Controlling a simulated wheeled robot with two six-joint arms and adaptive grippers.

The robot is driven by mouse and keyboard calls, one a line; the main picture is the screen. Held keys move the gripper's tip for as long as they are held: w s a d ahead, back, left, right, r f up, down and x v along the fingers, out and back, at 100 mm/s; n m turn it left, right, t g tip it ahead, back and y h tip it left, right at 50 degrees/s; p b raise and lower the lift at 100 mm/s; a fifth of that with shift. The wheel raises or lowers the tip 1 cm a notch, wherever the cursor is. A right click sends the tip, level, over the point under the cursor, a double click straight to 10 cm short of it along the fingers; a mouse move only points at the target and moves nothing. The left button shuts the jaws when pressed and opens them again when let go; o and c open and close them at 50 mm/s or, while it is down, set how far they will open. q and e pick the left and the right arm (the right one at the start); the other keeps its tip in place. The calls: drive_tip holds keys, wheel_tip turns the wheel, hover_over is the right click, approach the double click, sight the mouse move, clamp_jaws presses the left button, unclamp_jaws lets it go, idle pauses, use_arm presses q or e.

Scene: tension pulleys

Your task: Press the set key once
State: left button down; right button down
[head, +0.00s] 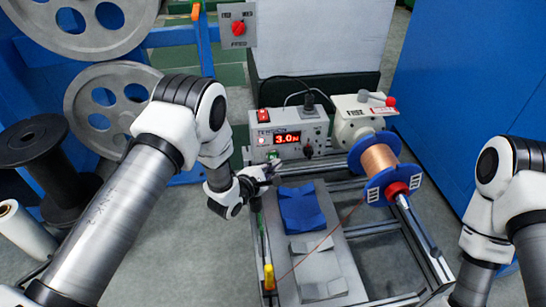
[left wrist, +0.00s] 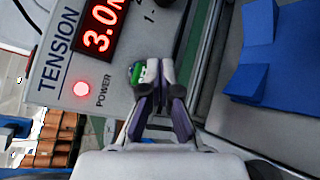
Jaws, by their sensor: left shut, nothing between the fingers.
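The tension control box (head: 262,143) is grey, with a red display (head: 287,138) reading 3.0 and a lit red power lamp. A small green key (head: 273,154) sits low on its front; I cannot read a label on it. My left gripper (head: 268,170) is shut and empty, its tips right at the green key. In the left wrist view the shut fingertips (left wrist: 151,88) partly cover the green key (left wrist: 138,72). I cannot tell whether they touch it. My right arm shows at the right edge; its gripper is out of view.
A copper wire spool (head: 380,160) with blue flanges stands right of the box. Large grey pulleys (head: 108,100) stand at left.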

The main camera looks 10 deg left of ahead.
idle(0.8)
use_arm(q)
drive_tip(key=shift+w+a, duration=0.2)
drive_tip(key=shift+w, duration=0.15)
drive_tip(key=shift+w+a, duration=0.15)
drive_tip(key=shift+w, duration=0.25)
idle(0.7)
drive_tip(key=shift+s+d+p, duration=0.3)
drive_tip(key=shift+s+p, duration=0.45)
drive_tip(key=shift+p, duration=0.05)
